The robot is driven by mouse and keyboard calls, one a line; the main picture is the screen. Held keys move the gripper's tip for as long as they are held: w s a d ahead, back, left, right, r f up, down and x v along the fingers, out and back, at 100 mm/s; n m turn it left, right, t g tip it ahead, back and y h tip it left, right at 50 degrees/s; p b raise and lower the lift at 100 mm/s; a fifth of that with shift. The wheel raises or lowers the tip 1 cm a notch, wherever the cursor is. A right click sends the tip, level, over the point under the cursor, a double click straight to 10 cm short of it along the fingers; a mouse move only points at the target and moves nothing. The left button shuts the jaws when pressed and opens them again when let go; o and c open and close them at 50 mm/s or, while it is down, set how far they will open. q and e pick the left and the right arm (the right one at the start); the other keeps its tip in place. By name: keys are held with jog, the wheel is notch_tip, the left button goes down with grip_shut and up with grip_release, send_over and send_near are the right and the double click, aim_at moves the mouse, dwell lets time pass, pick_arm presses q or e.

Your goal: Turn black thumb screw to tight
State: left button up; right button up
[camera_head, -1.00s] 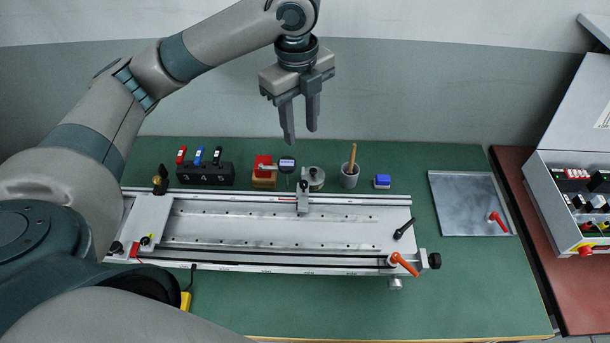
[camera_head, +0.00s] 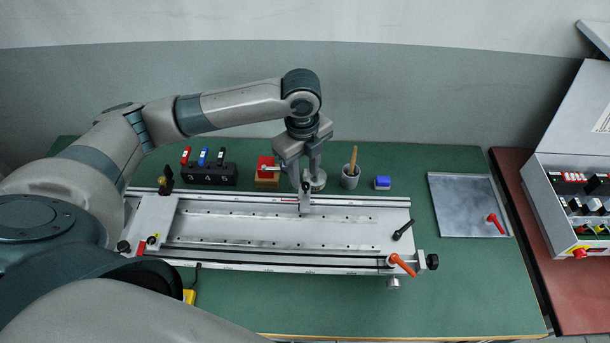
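A small silver carriage (camera_head: 305,203) sits on the back rail of the long silver gantry rail plate (camera_head: 270,231), right of its middle. A black thumb screw (camera_head: 306,187) shows at the top of the carriage. My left gripper (camera_head: 305,180) points down right over the carriage. Its two fingers are apart, with a gap between them, and the tips are close to the thumb screw. I cannot tell whether they touch it. My gripper partly hides the dial gauge and the round metal part behind the carriage. My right gripper is not in view.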

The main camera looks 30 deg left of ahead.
aim_at(305, 185)
pick_arm(q)
jog(key=shift+f, duration=1.5)
jog(key=shift+c, duration=1)
grip_shut()
jog(key=shift+w+r+m+p, duration=0.1)
jog(key=shift+r+m+p, duration=0.1)
jog(key=shift+m+p, duration=0.75)
jog(key=shift+f+m, duration=0.15)
jog(key=shift+m, duration=0.4)
